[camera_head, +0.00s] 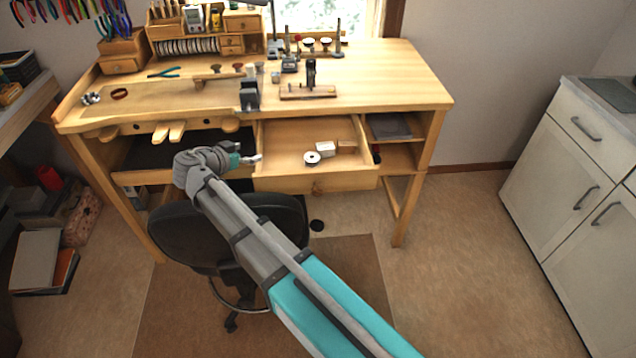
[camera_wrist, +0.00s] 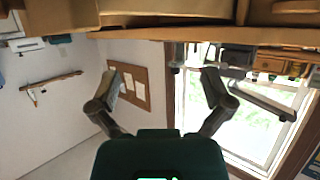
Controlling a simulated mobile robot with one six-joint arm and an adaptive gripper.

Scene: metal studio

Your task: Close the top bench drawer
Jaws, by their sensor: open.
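The top bench drawer (camera_head: 350,184) is pulled out from under the right half of the wooden bench (camera_head: 390,75) in the head view. Its front stands well forward of the bench frame. My gripper (camera_head: 248,153) is beside the drawer's left side in the head view. I cannot tell whether it touches the drawer. In the wrist view my gripper (camera_wrist: 162,78) has its two fingers spread apart, with nothing between them. Wooden edges of the bench (camera_wrist: 170,33) show upside down at the top of that view.
A white spool (camera_head: 312,158) and small boxes (camera_head: 327,147) lie in the drawer. A dark stool (camera_head: 180,235) stands under my arm. Tools and a vise (camera_head: 249,95) sit on the bench. White cabinets (camera_head: 560,165) stand at the right.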

